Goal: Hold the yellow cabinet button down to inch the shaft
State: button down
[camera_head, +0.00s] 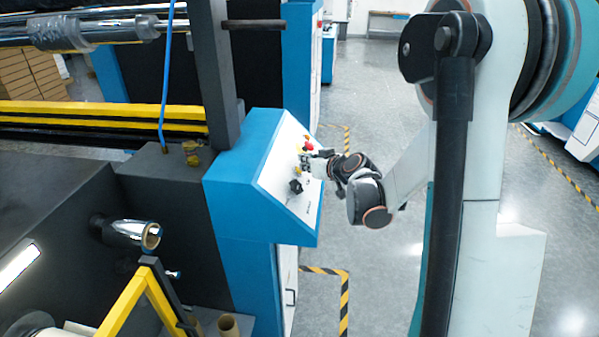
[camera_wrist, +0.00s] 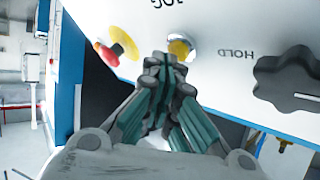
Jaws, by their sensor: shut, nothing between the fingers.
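The yellow button (camera_wrist: 181,46) sits on the white panel of the blue control cabinet (camera_head: 243,180). In the wrist view it shows just beyond my fingertips, partly hidden by them. My gripper (camera_wrist: 166,78) is shut and empty, with its fingertips close to the button. I cannot tell whether they touch it. In the head view my gripper (camera_head: 309,161) is at the panel face, below the red button, and covers part of the controls there.
A red mushroom button on a yellow base (camera_wrist: 118,50) is left of my fingertips in the wrist view. A black knob (camera_wrist: 290,84) is to the right, near the HOLD label. In the head view, open floor (camera_head: 385,270) lies right of the cabinet.

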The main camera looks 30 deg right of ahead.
jog(key=shift+w+a+f+b, duration=0.15)
jog(key=shift+a+f+b, duration=0.1)
jog(key=shift+b, duration=0.1)
dwell(0.7)
jog(key=shift+d+r, duration=0.1)
dwell(4.6)
jog(key=shift+s+d+r+p, duration=0.3)
jog(key=shift+d+r, duration=0.15)
jog(key=shift+r, duration=0.05)
jog(key=shift+s+d+r+p, duration=0.5)
jog(key=shift+d+r, duration=0.25)
jog(key=shift+r, duration=0.15)
jog(key=shift+s+d+r+p, duration=0.5)
jog(key=shift+d+r, duration=0.2)
jog(key=shift+r, duration=0.15)
